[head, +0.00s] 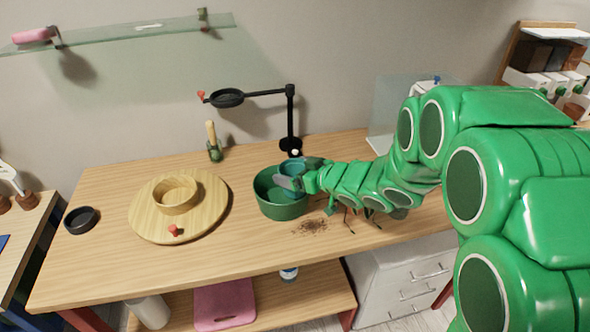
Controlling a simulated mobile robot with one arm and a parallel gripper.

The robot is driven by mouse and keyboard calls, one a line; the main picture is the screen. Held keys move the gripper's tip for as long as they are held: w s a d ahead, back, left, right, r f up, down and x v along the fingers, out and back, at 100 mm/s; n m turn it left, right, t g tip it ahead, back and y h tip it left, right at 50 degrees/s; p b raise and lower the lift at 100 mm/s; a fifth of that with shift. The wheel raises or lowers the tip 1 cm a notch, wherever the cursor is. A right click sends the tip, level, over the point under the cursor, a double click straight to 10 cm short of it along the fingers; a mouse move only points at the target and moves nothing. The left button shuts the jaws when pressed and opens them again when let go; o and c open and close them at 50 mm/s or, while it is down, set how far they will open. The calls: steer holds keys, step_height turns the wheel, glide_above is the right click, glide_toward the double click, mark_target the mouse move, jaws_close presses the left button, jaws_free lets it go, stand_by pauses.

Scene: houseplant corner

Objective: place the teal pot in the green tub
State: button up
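The green tub (281,211) stands on the wooden table, right of the middle. The teal pot (292,167) shows at the tub's back right, its upper part near the tub's rim. My gripper (294,177) reaches in from the right with its grey fingers around the pot and appears shut on it. One finger covers the pot's near side. The pot's lower part is hidden, so I cannot tell whether it touches the tub's floor.
A round wooden board (142,220) with a wooden bowl (176,197) lies to the left. A black lamp-like stand (291,115) rises close behind the tub. Dark soil (312,226) is scattered in front of it. A black dish (81,220) sits at the left edge.

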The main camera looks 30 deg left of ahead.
steer(key=shift+r, duration=0.5)
steer(key=v, duration=1.2)
steer(key=shift+r, duration=0.15)
